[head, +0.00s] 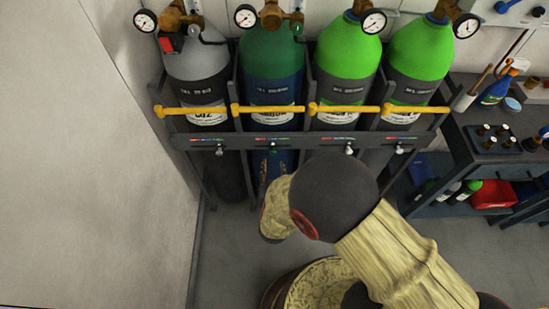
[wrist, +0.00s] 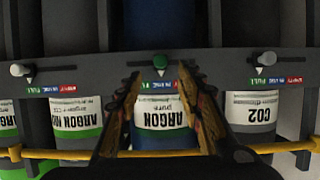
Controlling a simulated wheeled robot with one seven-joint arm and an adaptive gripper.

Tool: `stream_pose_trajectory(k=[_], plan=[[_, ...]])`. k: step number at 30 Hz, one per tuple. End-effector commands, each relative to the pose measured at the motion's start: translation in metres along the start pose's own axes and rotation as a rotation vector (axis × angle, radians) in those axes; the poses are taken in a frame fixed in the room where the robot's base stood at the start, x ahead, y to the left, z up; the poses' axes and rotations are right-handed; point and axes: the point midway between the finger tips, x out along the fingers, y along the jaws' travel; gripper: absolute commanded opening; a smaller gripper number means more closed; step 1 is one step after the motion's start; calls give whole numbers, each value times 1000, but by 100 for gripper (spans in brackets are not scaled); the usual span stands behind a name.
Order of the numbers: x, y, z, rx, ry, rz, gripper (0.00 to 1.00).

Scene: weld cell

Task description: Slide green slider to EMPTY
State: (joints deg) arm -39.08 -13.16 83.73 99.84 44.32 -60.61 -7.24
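The green slider (wrist: 160,63) is a small knob on the grey rail in front of the argon cylinder (wrist: 160,111), in the middle of the wrist view. Its pointer stands near the middle of its coloured label strip (wrist: 160,86), around the blue part; the lettering is too small to read surely. In the head view the slider (head: 272,147) is a tiny knob below its strip. My gripper (wrist: 161,78) is open and empty, a finger to each side of the strip, tips just short of the slider.
White sliders (wrist: 19,69) (wrist: 266,59) sit on the same rail to either side, with pointers near the green ends of their strips. A yellow bar (head: 270,109) crosses the cylinders. A bench (head: 490,140) with bottles stands at right; a bare wall (head: 120,190) at left.

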Motion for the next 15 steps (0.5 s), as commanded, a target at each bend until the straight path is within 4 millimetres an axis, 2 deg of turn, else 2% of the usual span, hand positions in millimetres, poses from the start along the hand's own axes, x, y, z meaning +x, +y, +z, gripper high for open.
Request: stream_pose_trajectory(k=[9, 15], plan=[[49, 1, 4, 1, -2, 2, 37], [68, 0, 3, 0, -3, 0, 37]])
